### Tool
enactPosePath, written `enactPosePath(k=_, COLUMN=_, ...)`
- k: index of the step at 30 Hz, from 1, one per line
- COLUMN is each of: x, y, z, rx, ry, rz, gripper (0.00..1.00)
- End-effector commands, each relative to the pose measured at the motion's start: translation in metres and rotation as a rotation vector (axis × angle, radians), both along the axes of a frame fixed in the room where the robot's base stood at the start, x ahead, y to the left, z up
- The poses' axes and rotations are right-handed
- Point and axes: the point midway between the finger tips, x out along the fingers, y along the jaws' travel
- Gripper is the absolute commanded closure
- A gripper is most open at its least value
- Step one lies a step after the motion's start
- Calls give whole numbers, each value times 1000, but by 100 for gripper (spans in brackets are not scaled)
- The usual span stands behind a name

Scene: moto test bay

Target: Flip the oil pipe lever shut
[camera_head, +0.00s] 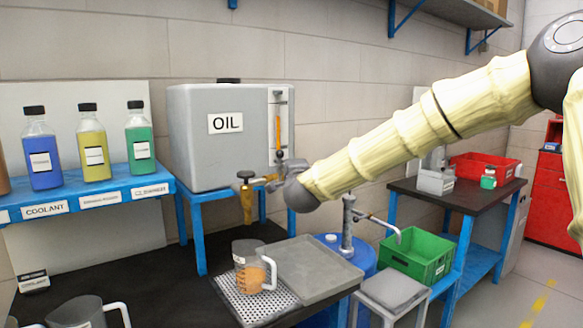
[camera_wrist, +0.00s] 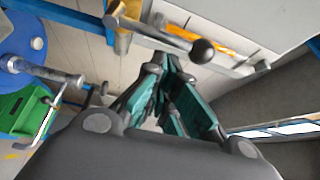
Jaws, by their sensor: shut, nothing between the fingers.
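The grey oil tank (camera_head: 210,150) stands on a blue frame, with an orange sight gauge (camera_head: 278,125) on its front. A brass tap (camera_head: 247,200) hangs from its outlet pipe, above a clear jug (camera_head: 250,265) holding amber liquid. In the wrist view, the lever is a grey rod with a dark ball knob (camera_wrist: 203,51), running out from the brass pipe (camera_wrist: 122,38). My gripper (camera_wrist: 168,75) is shut and empty, its fingertips just short of the rod and knob. In the head view, my gripper (camera_head: 284,173) is beside the outlet pipe and partly hides the lever area. Contact cannot be told.
A grey tray (camera_head: 315,262) lies on the dark bench right of the jug's drip grid. A metal pump (camera_head: 347,225) on a blue drum and a green crate (camera_head: 428,250) stand to the right. Coolant bottles (camera_head: 92,145) line the blue shelf at left.

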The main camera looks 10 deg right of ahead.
Motion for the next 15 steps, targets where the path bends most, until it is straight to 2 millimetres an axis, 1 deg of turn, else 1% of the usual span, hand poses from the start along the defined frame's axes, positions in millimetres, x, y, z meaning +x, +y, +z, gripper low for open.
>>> enactPosePath(k=3, x=3, y=-14, z=-2, rx=3, ry=-1, rz=-1, gripper=100)
enactPosePath(k=7, x=4, y=-26, z=-2, rx=2, ry=-1, rz=6, gripper=100)
enactPosePath(k=15, x=-39, y=-20, z=-1, rx=2, ry=-1, rz=6, gripper=100)
